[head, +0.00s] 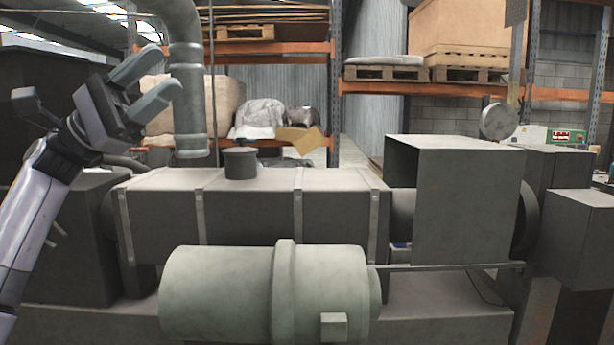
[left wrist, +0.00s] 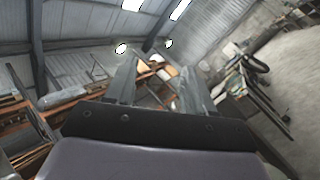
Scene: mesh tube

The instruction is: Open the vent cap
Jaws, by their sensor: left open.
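A short dark cylinder with a lid-like top and small knob (head: 240,161) stands upright on the long dark duct box (head: 255,205), left of centre in the head view. It looks like the vent cap and its lid appears down. A grey round disc (head: 497,121) stands on edge above the box at right; I cannot tell whether it is a cap. My left gripper (head: 168,70) is open and empty, raised above and left of the dark cylinder, apart from it. Its spread fingers also show in the left wrist view (left wrist: 157,66), with nothing between them. My right gripper is not seen.
A grey vertical pipe (head: 187,95) hangs close left of the dark cylinder, beside my left fingers. A pale green drum (head: 220,295) lies in front. A tall dark box (head: 465,205) stands at right. Shelves with orange beams (head: 275,49) stand behind. Space above the duct's middle is clear.

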